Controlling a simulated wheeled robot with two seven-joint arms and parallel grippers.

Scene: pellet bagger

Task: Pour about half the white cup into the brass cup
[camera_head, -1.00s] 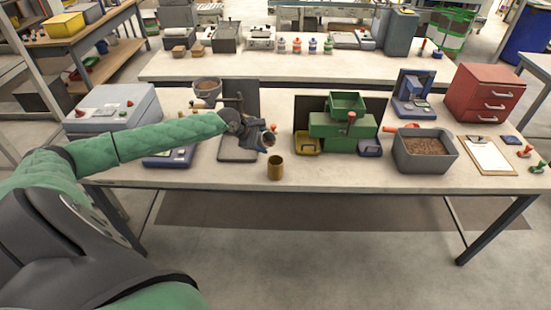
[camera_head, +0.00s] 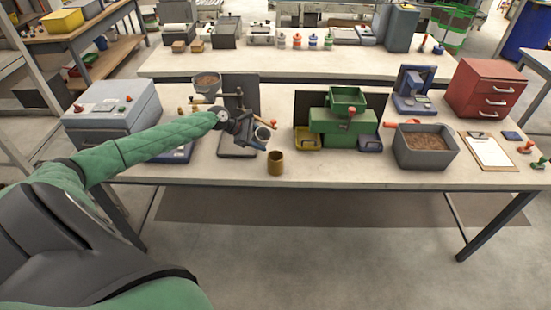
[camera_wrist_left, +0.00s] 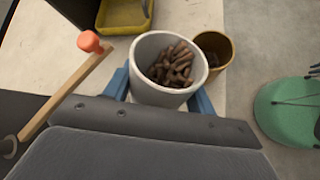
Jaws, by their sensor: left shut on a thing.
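The white cup (camera_head: 263,134) is in my left gripper (camera_head: 255,139), above the table and to the upper left of the brass cup in the head view. In the left wrist view the blue fingers (camera_wrist_left: 160,92) close on both sides of the white cup (camera_wrist_left: 141,88). Brown pellets (camera_wrist_left: 172,66) lie inside it, below its rim. The brass cup (camera_head: 275,163) stands upright near the table's front edge. In the left wrist view, the brass cup (camera_wrist_left: 229,57) is partly hidden behind the white cup, and dark pellets show inside. My right gripper is out of view.
A lever with a red knob (camera_wrist_left: 89,41) is close to the gripper. The green machine (camera_head: 341,128) has a yellow tray (camera_head: 307,142) and a blue tray. A grey bin of pellets (camera_head: 424,158) stands to the right. The table front between brass cup and bin is clear.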

